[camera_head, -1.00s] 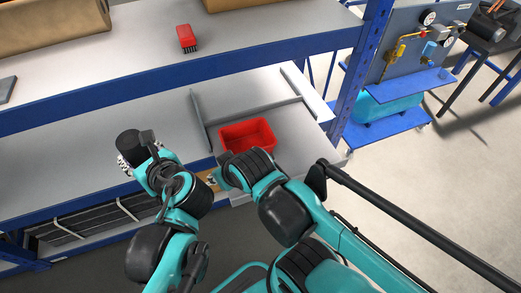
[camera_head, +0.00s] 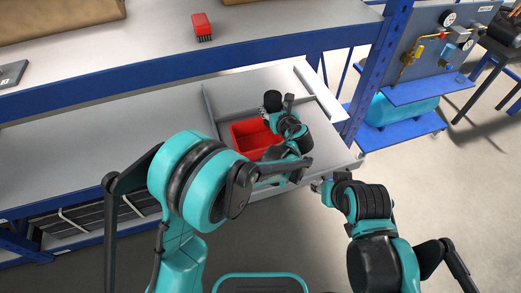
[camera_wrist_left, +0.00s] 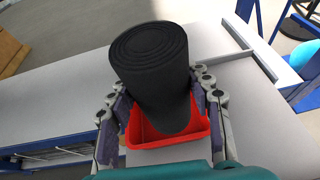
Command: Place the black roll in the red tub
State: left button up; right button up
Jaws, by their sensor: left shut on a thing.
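The black roll (camera_wrist_left: 153,75) is gripped upright between the fingers of my left gripper (camera_wrist_left: 165,105) in the left wrist view. In the head view the roll (camera_head: 272,101) shows as a small dark end at the back right of the red tub. The red tub (camera_head: 247,139) sits on the lower shelf; it also shows behind the roll in the left wrist view (camera_wrist_left: 150,137). My left gripper (camera_head: 268,108) is over the tub's right part, and my left arm hides part of the tub. My right gripper (camera_head: 322,187) is in front of the shelf's right end; its fingers are too small to read.
The lower shelf (camera_head: 110,150) is clear left of a grey divider (camera_head: 210,110). The upper shelf (camera_head: 130,60) holds a red brush (camera_head: 201,24) and boxes. A blue post (camera_head: 380,70) stands at the right.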

pick_arm(q)
jog(key=shift+n+y, duration=0.3)
jog(key=w+a+f+b, duration=0.1)
jog(key=w+f+b, duration=0.1)
jog(key=f, duration=0.6)
jog(key=w+a+f+b, duration=0.2)
jog(key=w+f, duration=0.1)
jog(key=f, duration=0.5)
jog(key=w+a+f+b, duration=0.2)
jog(key=w+f, duration=0.1)
jog(key=f, duration=0.5)
jog(key=shift+f, duration=0.2)
jog(key=shift+r, duration=0.1)
jog(key=o, duration=1.2)
jog(key=shift+f, duration=0.2)
jog(key=shift+c, duration=0.2)
